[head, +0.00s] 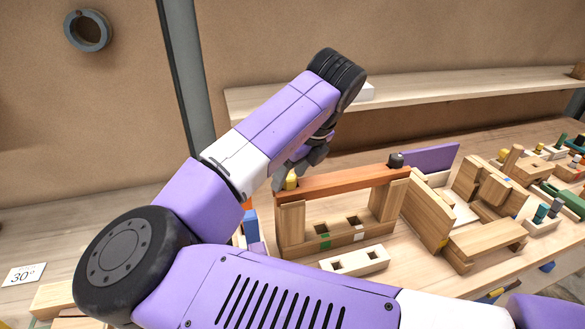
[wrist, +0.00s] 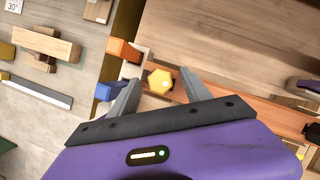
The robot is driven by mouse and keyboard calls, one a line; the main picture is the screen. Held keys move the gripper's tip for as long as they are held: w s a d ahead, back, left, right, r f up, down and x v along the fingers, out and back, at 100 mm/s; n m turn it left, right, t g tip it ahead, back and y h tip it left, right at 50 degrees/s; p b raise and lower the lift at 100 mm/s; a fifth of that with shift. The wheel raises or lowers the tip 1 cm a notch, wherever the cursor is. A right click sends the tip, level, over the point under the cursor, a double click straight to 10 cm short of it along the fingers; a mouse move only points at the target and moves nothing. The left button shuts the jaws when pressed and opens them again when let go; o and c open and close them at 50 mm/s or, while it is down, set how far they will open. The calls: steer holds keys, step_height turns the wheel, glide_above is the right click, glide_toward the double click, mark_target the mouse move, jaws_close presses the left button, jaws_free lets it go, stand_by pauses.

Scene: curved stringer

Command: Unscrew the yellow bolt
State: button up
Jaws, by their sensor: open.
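The yellow bolt (head: 291,180) stands at the left end of the reddish-brown crossbar (head: 340,181), which rests on wooden uprights. In the wrist view the hexagonal head of the yellow bolt (wrist: 160,81) lies between the fingers, near their tips. My gripper (wrist: 162,86) is open, with one finger on each side of the bolt and gaps showing on both sides. In the head view my gripper (head: 296,172) is just above and behind the bolt, partly hidden by my wrist. A dark bolt (head: 396,160) stands at the crossbar's right end.
A white block with two square holes (head: 355,262) lies in front of the frame. Wooden blocks (head: 490,195) and a purple panel (head: 428,158) stand to the right. Orange (wrist: 123,50) and blue (wrist: 110,91) blocks sit close to the left finger. A shelf (head: 430,91) runs behind.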

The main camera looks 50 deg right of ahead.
steer(key=shift+c, duration=0.3)
jaws_close()
steer(key=shift+d+r+n+y+p, duration=0.15)
steer(key=shift+r+n+y+p, duration=0.15)
steer(key=shift+n+p, duration=0.4)
steer(key=n+y+p, duration=0.1)
steer(key=n+p, duration=0.1)
steer(key=shift+d+r+n, duration=0.1)
steer(key=shift+n, duration=0.2)
steer(key=n+y+p, duration=0.1)
steer(key=n+p, duration=0.1)
steer(key=p, duration=0.2)
steer(key=shift+r+n+g, duration=0.15)
steer(key=shift+n+g, duration=0.15)
steer(key=shift+n, duration=0.1)
steer(key=shift+n+p, duration=0.4)
steer(key=shift+p, duration=0.2)
steer(key=shift+w+f+y, duration=0.1)
steer(key=shift+f+y, duration=0.2)
steer(key=shift+f, duration=0.05)
